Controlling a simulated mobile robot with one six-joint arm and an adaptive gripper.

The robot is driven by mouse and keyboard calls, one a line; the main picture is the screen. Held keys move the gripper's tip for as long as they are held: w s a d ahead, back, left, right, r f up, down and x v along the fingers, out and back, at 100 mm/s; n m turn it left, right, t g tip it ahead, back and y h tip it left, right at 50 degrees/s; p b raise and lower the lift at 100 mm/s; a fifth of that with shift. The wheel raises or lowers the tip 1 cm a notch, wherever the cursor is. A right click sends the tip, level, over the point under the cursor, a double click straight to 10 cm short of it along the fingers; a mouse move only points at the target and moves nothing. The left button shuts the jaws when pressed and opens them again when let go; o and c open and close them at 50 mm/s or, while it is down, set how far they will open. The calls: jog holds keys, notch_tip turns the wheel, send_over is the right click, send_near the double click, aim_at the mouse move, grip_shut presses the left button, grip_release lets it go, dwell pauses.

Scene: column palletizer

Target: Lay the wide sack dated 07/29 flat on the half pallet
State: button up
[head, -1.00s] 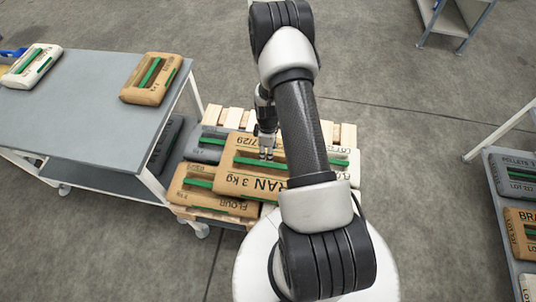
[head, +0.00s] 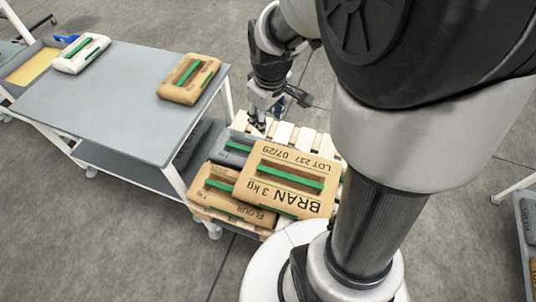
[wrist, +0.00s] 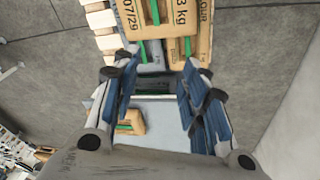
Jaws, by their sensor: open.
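The wide tan BRAN 3 kg sack (head: 290,180), marked LOT 237 07/29 with a green handle strip, lies label up on the half pallet (head: 285,130), on top of other sacks. A grey sack (head: 230,148) and a tan FLOUR sack (head: 222,195) show at its left, partly under it. The wide sack also shows at the top of the wrist view (wrist: 165,15). My gripper (head: 258,122) is open and empty, apart from the wide sack, near the pallet's back left corner. Its spread fingers show in the wrist view (wrist: 160,62). My arm hides the pallet's right side.
A grey cart table (head: 130,100) stands left of the pallet, holding a tan sack (head: 189,79) and a white sack (head: 81,53). A dark sack lies on its lower shelf. A rack with sacks (head: 528,225) stands at the far right. The floor behind the pallet is clear.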

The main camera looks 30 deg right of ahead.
jog(key=s+a+r+m, duration=0.1)
jog(key=s+a+r, duration=0.2)
jog(key=s, duration=0.2)
jog(key=s+a+r+m+t, duration=0.1)
jog(key=s+a+r, duration=0.2)
jog(key=s, duration=0.3)
jog(key=s+a+r+m+t, duration=0.1)
jog(key=s+a+r+m, duration=0.1)
jog(key=s+r, duration=0.3)
jog(key=shift+s+a+y, duration=0.3)
jog(key=shift+s+a, duration=0.15)
jog(key=shift+s, duration=0.2)
